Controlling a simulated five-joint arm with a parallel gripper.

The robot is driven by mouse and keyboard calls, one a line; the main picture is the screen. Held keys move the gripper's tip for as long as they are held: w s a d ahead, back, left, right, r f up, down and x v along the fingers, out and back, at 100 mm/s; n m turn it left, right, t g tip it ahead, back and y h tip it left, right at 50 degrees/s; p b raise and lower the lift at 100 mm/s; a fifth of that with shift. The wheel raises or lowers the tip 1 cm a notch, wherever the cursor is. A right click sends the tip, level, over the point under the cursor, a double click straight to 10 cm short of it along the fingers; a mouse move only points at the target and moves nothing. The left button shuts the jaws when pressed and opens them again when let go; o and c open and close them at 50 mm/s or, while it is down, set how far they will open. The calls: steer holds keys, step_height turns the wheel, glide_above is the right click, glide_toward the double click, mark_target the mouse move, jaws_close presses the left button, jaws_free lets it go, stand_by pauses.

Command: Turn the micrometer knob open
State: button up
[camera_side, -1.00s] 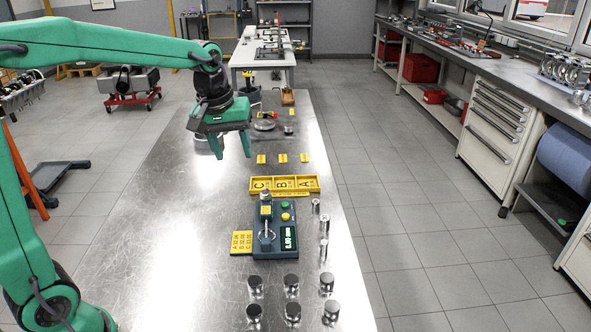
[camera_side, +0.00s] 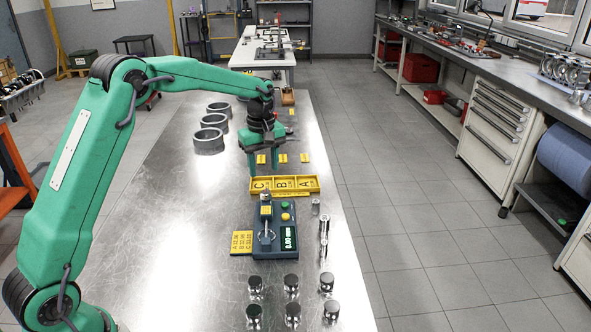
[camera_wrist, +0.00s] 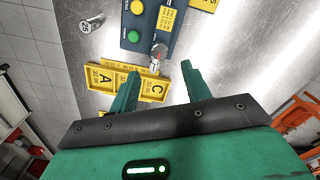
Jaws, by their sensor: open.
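The micrometer station (camera_side: 289,246) is a dark blue-grey base with a display reading 0.00 mm, a green button and a yellow button. Its silver micrometer knob (camera_side: 266,195) points toward the tray side. In the wrist view, the knob (camera_wrist: 157,56) shows beyond the fingertips, roughly centred between them. My gripper (camera_side: 267,160) is open and empty, above and behind the station, over the lettered tray. In the wrist view, my gripper's fingers (camera_wrist: 159,72) stand apart and do not appear to touch the knob.
The yellow tray (camera_side: 251,191) with A, B and C compartments lies just behind the station. A yellow card (camera_side: 241,242) lies left of it. Several pistons (camera_side: 292,281) stand in front, pins (camera_side: 324,225) stand right, and metal rings (camera_side: 208,141) stand back left.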

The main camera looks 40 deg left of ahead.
mark_target(265, 192)
steer(key=shift+f, duration=0.15)
steer(key=shift+f, duration=3.8)
steer(key=c, duration=1)
